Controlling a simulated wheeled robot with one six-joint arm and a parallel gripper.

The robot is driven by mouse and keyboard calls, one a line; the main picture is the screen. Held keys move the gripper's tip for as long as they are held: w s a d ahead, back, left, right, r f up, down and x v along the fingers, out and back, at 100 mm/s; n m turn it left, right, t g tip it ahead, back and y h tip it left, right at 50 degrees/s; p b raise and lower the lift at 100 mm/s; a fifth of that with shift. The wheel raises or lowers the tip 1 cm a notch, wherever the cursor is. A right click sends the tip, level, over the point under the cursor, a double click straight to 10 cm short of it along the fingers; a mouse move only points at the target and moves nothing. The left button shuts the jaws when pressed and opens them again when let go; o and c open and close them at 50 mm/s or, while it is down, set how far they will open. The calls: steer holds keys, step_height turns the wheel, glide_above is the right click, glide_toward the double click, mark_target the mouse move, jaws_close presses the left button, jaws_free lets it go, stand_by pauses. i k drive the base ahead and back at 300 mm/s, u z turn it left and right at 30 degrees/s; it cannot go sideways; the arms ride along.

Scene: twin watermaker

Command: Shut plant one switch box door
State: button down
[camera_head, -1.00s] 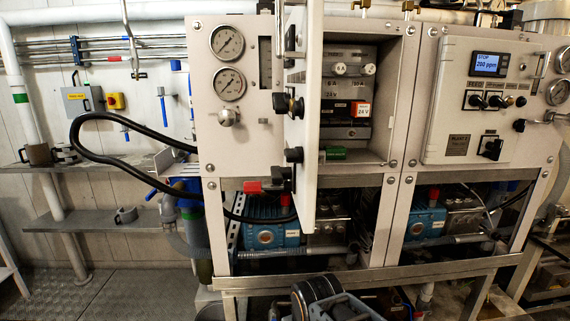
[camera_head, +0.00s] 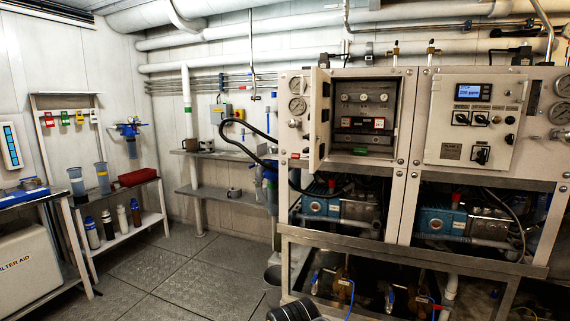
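The plant one switch box (camera_head: 397,118) is the left one of two grey cabinets, in the head view right of the middle. Its door (camera_head: 318,120) stands open, swung out from the left side of the opening and seen nearly edge-on. Dark knobs show on the door. Inside the box, breakers (camera_head: 362,122), several round white parts and a green part are exposed. A black cable loops from the left towards the door. A dark ribbed part of my arm shows at the bottom edge; my gripper's fingers are not in view.
The right cabinet's door (camera_head: 470,125) is shut. Blue pumps (camera_head: 322,206) and a metal frame stand below the boxes. Shelves (camera_head: 225,196) and a bucket (camera_head: 272,280) are to the left. The floor (camera_head: 190,275) at left centre is clear.

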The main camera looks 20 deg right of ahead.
mark_target(319, 96)
steer(key=u, duration=0.95)
steer(key=i, duration=1.05)
steer(key=z, duration=0.2)
